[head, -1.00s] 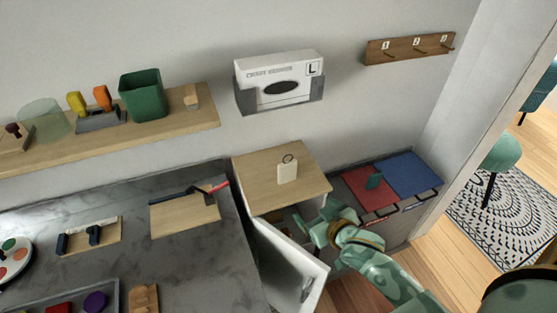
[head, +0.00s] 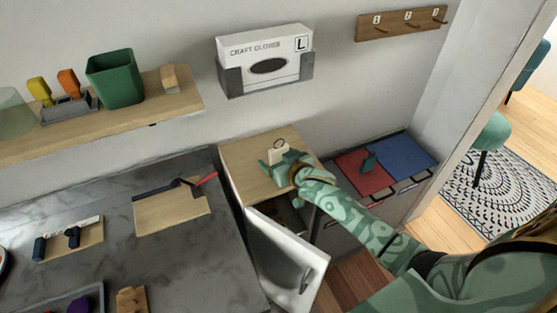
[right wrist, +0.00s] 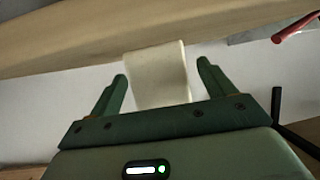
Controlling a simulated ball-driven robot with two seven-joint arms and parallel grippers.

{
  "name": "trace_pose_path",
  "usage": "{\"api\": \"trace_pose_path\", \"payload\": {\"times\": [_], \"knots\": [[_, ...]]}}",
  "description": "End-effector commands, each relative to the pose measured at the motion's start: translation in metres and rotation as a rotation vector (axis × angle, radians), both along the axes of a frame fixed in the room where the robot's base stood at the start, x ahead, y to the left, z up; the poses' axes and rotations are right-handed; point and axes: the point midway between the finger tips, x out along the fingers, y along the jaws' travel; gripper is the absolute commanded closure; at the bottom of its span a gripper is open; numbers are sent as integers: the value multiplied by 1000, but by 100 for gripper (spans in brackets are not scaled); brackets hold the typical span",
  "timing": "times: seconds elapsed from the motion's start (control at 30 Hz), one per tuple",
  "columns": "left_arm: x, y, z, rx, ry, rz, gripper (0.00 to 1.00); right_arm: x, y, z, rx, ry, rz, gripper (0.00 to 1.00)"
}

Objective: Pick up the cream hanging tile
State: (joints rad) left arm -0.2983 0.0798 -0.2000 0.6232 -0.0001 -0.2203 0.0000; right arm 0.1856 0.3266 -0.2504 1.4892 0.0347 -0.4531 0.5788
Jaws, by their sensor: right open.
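The cream hanging tile (head: 277,153) stands upright on the wooden top of a small cabinet (head: 240,172), with a ring at its upper edge. My right gripper (head: 278,164) is right in front of it in the head view and hides its lower part. In the right wrist view the tile (right wrist: 157,78) shows between the two spread fingers of the gripper (right wrist: 161,88), with a gap on both sides. The gripper is open and holds nothing. My left gripper is in neither view.
The cabinet's white door (head: 285,262) hangs open below my right arm. A glove box (head: 266,54) is on the wall above. Left is a grey counter with a board (head: 172,211); right are red (head: 362,171) and blue (head: 403,160) panels. A hook rail (head: 400,24) is on the wall.

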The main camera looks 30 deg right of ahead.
Motion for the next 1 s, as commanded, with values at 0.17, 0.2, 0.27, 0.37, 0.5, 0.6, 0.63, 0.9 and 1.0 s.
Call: {"api": "trace_pose_path", "payload": {"times": [0.17, 0.2, 0.27, 0.37, 0.5, 0.6, 0.63, 0.9, 1.0], "knots": [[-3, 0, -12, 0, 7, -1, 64, 22, 0, -12, -2, 2, 1, 18], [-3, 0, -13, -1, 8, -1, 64, 23, 0, -12, -1, 2, 0, 18], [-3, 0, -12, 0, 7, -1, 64, 24, 1, -11, -1, 2, 0, 18], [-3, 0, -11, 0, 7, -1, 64, 23, 1, -10, -1, 1, 1, 18], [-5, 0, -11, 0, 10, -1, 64, 23, 1, -10, -1, 1, 1, 43], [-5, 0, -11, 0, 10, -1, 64, 23, 1, -10, -1, 1, 1, 70], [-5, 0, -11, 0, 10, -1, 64, 23, 1, -11, -1, 1, 1, 70], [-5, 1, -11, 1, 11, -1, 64, 23, 1, -9, -1, 1, 1, 70], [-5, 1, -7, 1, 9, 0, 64, 23, 1, -3, 0, 0, 0, 70]]}}
